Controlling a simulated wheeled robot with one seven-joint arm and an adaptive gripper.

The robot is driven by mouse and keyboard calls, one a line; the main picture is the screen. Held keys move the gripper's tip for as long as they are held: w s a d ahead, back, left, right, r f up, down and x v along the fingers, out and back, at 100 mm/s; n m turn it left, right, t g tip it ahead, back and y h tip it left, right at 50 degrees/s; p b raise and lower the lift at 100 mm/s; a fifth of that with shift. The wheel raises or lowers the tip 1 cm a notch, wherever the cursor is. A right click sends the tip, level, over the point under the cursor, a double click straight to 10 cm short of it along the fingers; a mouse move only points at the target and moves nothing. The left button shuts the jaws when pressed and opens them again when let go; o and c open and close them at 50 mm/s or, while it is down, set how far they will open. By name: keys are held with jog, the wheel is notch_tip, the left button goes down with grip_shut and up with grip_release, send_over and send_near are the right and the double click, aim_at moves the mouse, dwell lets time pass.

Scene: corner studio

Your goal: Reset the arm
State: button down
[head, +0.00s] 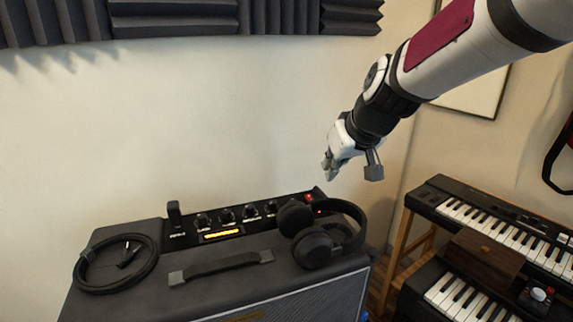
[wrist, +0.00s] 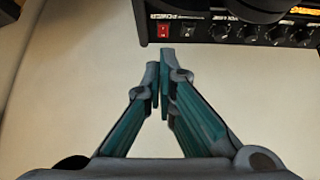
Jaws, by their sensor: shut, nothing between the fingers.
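My arm comes in from the upper right of the head view. My gripper (head: 330,167) hangs in the air above and a little behind the right end of a black amplifier. In the wrist view my gripper (wrist: 160,62) shows its two fingers closed together at the tips, with nothing between them. Plain pale wall fills the space around the fingers there. The gripper is apart from the amplifier and the headphones.
The amplifier (head: 205,280) bears a coiled cable (head: 88,278), a handle and headphones (head: 312,248). Its control panel shows in the wrist view (wrist: 180,30). Keyboards (head: 500,228) stand at right, with a wooden box (head: 486,254). Foam panels (head: 175,18) line the upper wall.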

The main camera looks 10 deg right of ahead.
jog(key=s+f+g, duration=0.1)
jog(key=s, duration=1.3)
jog(key=s+a+f+m+g+h, duration=0.1)
jog(key=s+g, duration=0.1)
jog(key=s, duration=1.2)
jog(key=shift+a+m, duration=0.25)
jog(key=shift+m, duration=0.05)
